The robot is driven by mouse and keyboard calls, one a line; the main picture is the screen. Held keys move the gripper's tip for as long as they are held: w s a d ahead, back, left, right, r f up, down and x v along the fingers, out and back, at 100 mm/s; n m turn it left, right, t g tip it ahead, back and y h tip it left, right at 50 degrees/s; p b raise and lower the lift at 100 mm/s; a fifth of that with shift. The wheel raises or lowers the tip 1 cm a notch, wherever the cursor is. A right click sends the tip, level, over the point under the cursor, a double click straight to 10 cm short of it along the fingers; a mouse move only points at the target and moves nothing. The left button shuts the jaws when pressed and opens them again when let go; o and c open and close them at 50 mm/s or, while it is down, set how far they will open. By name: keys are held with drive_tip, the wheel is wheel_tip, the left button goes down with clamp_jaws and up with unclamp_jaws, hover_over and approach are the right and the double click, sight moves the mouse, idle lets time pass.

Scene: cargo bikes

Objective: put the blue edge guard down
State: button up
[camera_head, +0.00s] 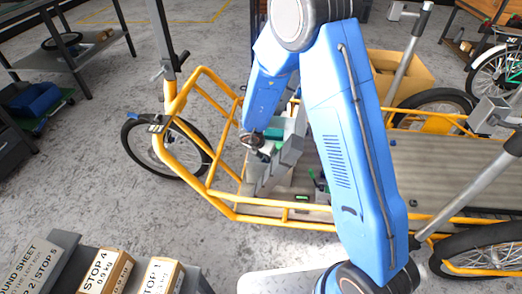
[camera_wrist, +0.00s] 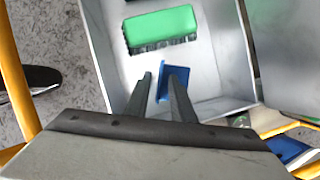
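The blue edge guard (camera_wrist: 182,74) shows in the wrist view just beyond my fingertips, inside a grey open box (camera_wrist: 103,45). The right finger covers part of it. My gripper (camera_wrist: 160,78) is open: its two fingers stand apart, with a visible gap between the left finger and the blue piece. I cannot tell whether the right finger touches the guard. In the head view my gripper (camera_head: 256,146) is low at the grey box (camera_head: 290,152) on the yellow cargo bike. The edge guard cannot be made out there.
The bike's yellow frame rails (camera_head: 222,172) stand close beside the box. Parcels marked STOP 4 (camera_head: 106,272) and STOP 1 (camera_head: 163,277) stand at the lower left. A cardboard box (camera_head: 405,75) is behind my arm.

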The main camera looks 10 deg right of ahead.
drive_tip(key=v, duration=1)
drive_tip(key=w+d+r+n+t+y, duration=0.1)
drive_tip(key=w+r+n+t+y, duration=0.25)
drive_tip(key=r+n, duration=0.85)
drive_tip(key=s+r+n+t+y, duration=0.1)
drive_tip(key=s+r+n+y, duration=0.15)
drive_tip(key=r+n, duration=0.4)
drive_tip(key=s+r+n+t+y, duration=0.15)
drive_tip(key=s+r+n, duration=0.25)
drive_tip(key=r, duration=0.5)
drive_tip(key=s+d+r+n+g, duration=0.1)
drive_tip(key=s+d+n, duration=0.2)
drive_tip(key=s+n, duration=0.35)
drive_tip(key=s+d+r+n+g, duration=0.25)
drive_tip(key=s+n, duration=0.25)
drive_tip(key=s, duration=0.3)
drive_tip(key=s+d+f+n+h, duration=0.2)
drive_tip(key=s+d+n, duration=0.2)
drive_tip(key=s+d, duration=0.3)
drive_tip(key=s+d+f+n+g+h, duration=0.1)
drive_tip(key=s+d+f+n+h, duration=0.1)
drive_tip(key=s+d+n, duration=0.3)
drive_tip(key=s+d, duration=0.2)
drive_tip(key=s, duration=0.2)
drive_tip(key=shift+h, duration=0.35)
